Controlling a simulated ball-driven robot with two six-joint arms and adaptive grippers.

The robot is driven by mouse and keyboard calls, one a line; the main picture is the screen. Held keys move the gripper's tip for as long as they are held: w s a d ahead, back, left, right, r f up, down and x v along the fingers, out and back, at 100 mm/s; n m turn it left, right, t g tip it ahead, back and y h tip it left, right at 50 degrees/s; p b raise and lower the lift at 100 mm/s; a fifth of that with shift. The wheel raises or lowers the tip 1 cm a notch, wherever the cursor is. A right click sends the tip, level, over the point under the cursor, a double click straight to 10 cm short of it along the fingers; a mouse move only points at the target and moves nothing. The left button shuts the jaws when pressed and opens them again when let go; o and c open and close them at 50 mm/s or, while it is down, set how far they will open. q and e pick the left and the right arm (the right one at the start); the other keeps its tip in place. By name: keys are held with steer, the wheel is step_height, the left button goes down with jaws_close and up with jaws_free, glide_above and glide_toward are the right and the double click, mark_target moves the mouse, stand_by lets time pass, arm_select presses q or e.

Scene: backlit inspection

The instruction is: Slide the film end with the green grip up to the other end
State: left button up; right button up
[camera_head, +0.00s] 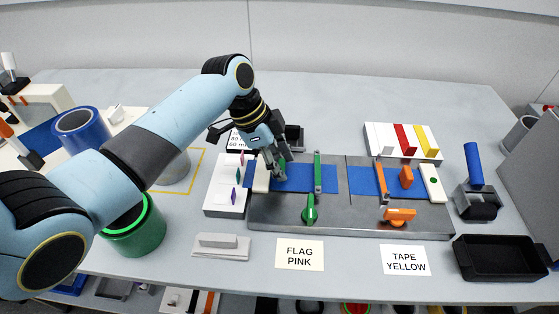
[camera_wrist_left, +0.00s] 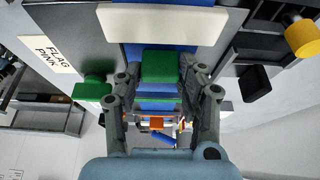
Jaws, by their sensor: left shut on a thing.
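The blue film lies on a grey metal plate (camera_head: 370,220) in two pieces. The left film piece (camera_head: 298,178) and the right film piece (camera_head: 362,181) are apart, with a narrow gap between their facing ends. My left gripper (camera_head: 276,173) is shut on the green grip (camera_wrist_left: 160,66) over the left piece. In the head view the gripper hides the grip. An orange grip (camera_head: 406,178) stands on the right piece. A green clamp bar (camera_head: 318,172) with a green knob (camera_head: 310,209) crosses the left piece. An orange clamp bar (camera_head: 381,180) with an orange knob (camera_head: 399,216) crosses the right. My right gripper is not in view.
White bars lie across the film's outer ends, the right bar (camera_head: 433,183) with a green dot. A flag rack (camera_head: 225,206) stands left, a tape rack (camera_head: 403,138) behind. A black tray (camera_head: 500,258) and a blue-handled roller (camera_head: 476,185) are at the right. Labels read FLAG PINK and TAPE YELLOW.

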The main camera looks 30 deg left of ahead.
arm_select(q)
steer(key=shift+w+d, duration=0.3)
steer(key=shift+d, duration=0.35)
steer(key=shift+w+d, duration=0.3)
steer(key=shift+d, duration=0.35)
steer(key=o, duration=1.2)
steer(key=shift+c, duration=0.2)
steer(key=shift+a, duration=0.1)
steer(key=v, duration=1.2)
